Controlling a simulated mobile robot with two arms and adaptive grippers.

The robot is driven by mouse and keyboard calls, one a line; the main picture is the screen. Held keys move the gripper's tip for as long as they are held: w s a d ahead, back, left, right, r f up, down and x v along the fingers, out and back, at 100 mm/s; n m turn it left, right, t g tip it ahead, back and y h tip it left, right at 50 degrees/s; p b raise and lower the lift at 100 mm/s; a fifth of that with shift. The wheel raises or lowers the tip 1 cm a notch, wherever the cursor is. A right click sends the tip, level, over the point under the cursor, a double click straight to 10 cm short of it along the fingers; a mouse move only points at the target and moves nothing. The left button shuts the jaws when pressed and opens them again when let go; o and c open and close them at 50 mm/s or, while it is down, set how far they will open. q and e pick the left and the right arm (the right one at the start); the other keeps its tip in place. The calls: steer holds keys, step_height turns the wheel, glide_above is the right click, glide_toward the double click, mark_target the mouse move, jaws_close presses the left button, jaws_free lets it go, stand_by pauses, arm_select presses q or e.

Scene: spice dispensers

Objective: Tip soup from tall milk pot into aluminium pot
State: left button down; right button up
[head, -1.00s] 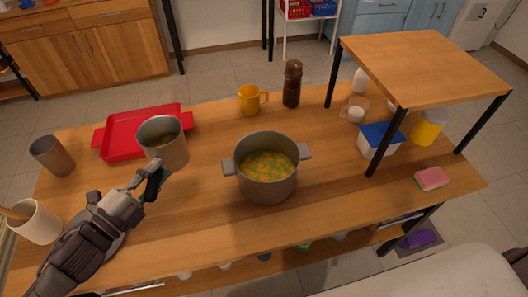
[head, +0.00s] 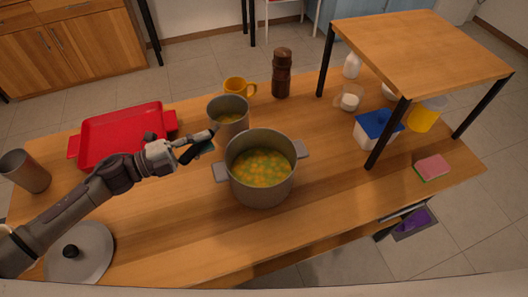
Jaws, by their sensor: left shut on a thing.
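The tall milk pot (head: 231,121) is a grey metal pot with soup inside. It is upright, just behind and left of the aluminium pot. My left gripper (head: 208,143) is shut on it at its near left side, where the exact grip is partly hidden. The aluminium pot (head: 262,185) is wide, with two side handles, and stands on the wooden table. Yellow-green soup (head: 262,167) with chunks shows inside it. The milk pot's lower part is hidden behind the aluminium pot's rim. My right gripper is out of view.
A yellow mug (head: 236,87) and a brown pepper mill (head: 281,75) stand behind the pots. A red tray (head: 115,140) lies left. A lid (head: 80,252) lies at front left. A raised shelf (head: 425,60) stands right. The table front is clear.

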mark_target(216, 170)
arm_select(q)
steer(key=shift+r, duration=0.25)
steer(key=s+d+r+m+p, duration=0.1)
steer(key=r+m, duration=0.1)
steer(key=s+d+r+m+p, duration=0.1)
steer(key=s+r+m, duration=0.1)
steer(key=s+d+r+m+y+p, duration=0.1)
steer(key=m, duration=0.1)
steer(key=shift+s+r+m+p, duration=0.4)
stand_by(0.3)
steer(key=shift+s+d+f, duration=0.1)
steer(key=shift+s+f, duration=0.05)
steer(key=shift+f, duration=0.05)
steer(key=shift+s+d+f+m+y+b, duration=0.15)
steer(key=shift+f+m+y+b, duration=0.15)
steer(key=shift+f+m+b, duration=0.65)
steer(key=shift+f+m+b, duration=0.55)
steer(key=shift+m+b, duration=0.2)
steer(key=shift+b, duration=0.4)
